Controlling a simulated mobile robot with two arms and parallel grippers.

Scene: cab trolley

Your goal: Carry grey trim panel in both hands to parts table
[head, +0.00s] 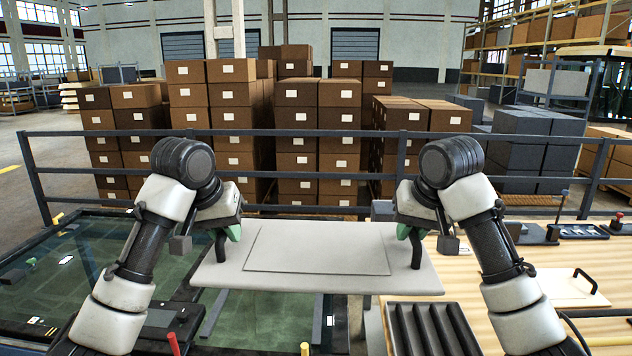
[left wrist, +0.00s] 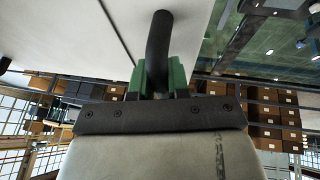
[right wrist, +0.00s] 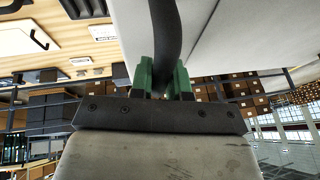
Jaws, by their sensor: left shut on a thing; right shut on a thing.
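The grey trim panel (head: 317,262) is a flat light-grey board with a raised rectangle in its middle and a black handle at each end. It is held level, its left part over the dark glass-topped area and its right part over the wooden parts table (head: 550,258). My left gripper (head: 230,234) is shut on the left handle; its green fingers (left wrist: 161,78) close around the black bar in the left wrist view. My right gripper (head: 408,232) is shut on the right handle; its green fingers (right wrist: 162,78) grip the bar in the right wrist view.
A black ribbed tray (head: 432,328) lies on the table's front left. A pale panel with a black handle (head: 556,288) lies at the right. Small tools and a dark tray (head: 583,232) stand along the back edge. A dark railing (head: 330,133) runs behind, before stacked boxes (head: 318,100).

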